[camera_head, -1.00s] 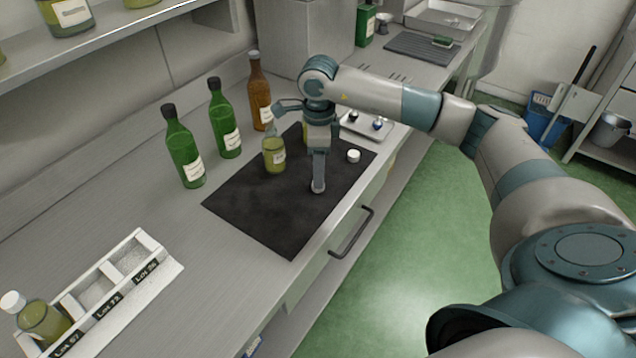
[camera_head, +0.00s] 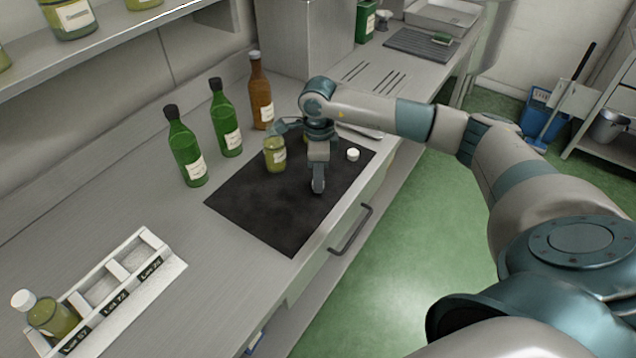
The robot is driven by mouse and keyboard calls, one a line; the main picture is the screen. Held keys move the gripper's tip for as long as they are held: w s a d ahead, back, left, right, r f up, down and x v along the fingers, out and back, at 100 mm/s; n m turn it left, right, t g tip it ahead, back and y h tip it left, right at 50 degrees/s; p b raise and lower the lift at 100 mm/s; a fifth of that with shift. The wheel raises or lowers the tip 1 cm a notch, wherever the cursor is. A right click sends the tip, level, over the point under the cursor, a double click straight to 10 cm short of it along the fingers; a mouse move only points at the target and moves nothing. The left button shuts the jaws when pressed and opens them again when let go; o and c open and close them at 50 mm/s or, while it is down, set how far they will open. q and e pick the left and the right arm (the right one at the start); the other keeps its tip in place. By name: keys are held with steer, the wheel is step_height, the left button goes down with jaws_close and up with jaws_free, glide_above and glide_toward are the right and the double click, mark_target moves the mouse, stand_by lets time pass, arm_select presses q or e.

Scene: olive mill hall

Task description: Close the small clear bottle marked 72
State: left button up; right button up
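A small clear bottle of yellow-green oil (camera_head: 275,157) stands upright on the dark mat (camera_head: 262,212). No cap shows on it; its label is too small to read. A second yellow-green piece, perhaps another bottle (camera_head: 306,138), is mostly hidden behind my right gripper. A white cap (camera_head: 353,155) lies on the mat, right of the gripper. My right gripper (camera_head: 298,160) appears open over the mat, one finger pointing down at the front, the other near the first bottle's top. I cannot tell whether it touches the bottle. My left gripper is not in view.
Green bottles (camera_head: 186,150) and a brown bottle (camera_head: 261,92) stand behind the mat.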

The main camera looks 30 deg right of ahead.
steer(key=c, duration=0.4)
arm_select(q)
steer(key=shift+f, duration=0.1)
arm_select(e)
steer(key=shift+r, duration=0.2)
steer(key=shift+r+b, duration=0.5)
steer(key=shift+b, duration=0.05)
step_height(320, 180, up, 2)
steer(key=shift+w+r+b, duration=0.1)
steer(key=shift+r+b, duration=0.15)
steer(key=shift+b, duration=0.5)
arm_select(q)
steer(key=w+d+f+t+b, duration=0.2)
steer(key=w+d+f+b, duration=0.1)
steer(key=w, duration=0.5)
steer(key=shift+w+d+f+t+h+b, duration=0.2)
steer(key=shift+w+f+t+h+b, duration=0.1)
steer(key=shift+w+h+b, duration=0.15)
arm_select(e)
steer(key=shift+s+d+r, duration=0.65)
steer(key=shift+s+r, duration=0.55)
steer(key=shift+s, duration=0.65)
steer(key=shift+s+d+r, duration=0.7)
steer(key=shift+s+r, duration=0.5)
steer(key=shift+s, duration=0.7)
steer(key=shift+s+d+r, duration=0.65)
steer(key=shift+s+r, duration=0.55)
steer(key=shift+s, duration=0.65)
